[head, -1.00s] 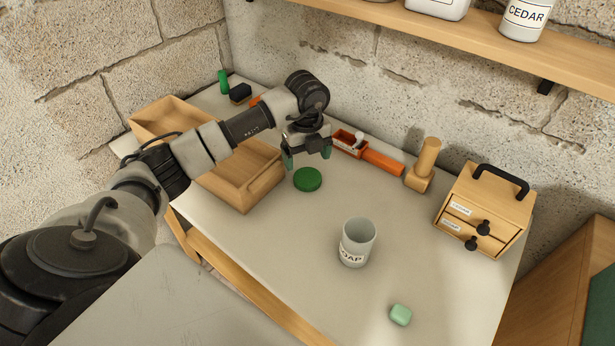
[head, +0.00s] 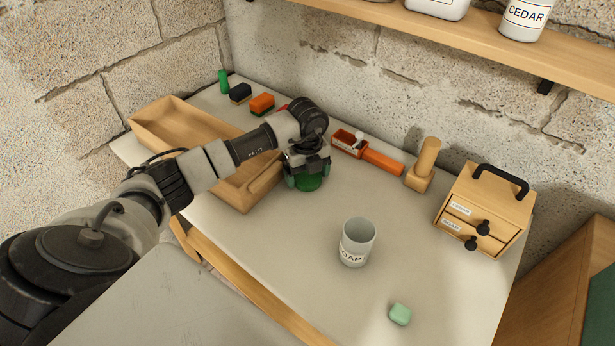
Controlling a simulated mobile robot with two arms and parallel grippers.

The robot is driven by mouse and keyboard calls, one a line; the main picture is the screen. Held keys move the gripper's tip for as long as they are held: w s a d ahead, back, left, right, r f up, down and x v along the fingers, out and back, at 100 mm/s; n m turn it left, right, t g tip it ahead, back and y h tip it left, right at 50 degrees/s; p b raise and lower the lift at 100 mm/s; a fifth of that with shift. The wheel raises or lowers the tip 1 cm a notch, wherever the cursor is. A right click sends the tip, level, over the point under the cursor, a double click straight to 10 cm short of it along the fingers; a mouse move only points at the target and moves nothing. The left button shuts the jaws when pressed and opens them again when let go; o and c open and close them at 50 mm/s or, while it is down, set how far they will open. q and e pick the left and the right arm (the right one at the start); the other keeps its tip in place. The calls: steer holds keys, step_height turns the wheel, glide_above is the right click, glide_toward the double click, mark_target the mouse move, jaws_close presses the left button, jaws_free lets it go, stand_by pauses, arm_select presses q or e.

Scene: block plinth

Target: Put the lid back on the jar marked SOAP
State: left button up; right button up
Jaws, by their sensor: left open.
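The white jar marked SOAP (head: 356,243) stands upright and open-topped on the table, its label partly turned away. A round green lid (head: 309,183) lies on the table behind and to the left of the jar. My left gripper (head: 307,181) is low over the lid, pointing down, with its fingers open on either side of it. The gripper hides the back of the lid, and I cannot tell whether the fingers touch it. My right gripper is not in view.
A wooden tray (head: 160,124) lies behind my left arm. A light green soap bar (head: 400,314) lies right of the jar. An orange-handled tool (head: 382,162), a wooden stamp (head: 424,164) and a small drawer box (head: 490,205) stand toward the wall. The table around the jar is clear.

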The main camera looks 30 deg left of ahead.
mark_target(311, 177)
arm_select(q)
steer(key=c, duration=0.6)
steer(key=shift+c, duration=0.2)
steer(key=shift+r, duration=0.1)
steer(key=shift+r, duration=0.5)
steer(key=r, duration=0.1)
steer(key=d+r, duration=0.1)
steer(key=r, duration=0.1)
steer(key=shift+r, duration=0.3)
steer(key=w+d+r+b, duration=0.1)
steer(key=d+r, duration=0.5)
steer(key=d, duration=0.4)
steer(key=shift+w+d+r, duration=0.15)
steer(key=shift+d, duration=0.2)
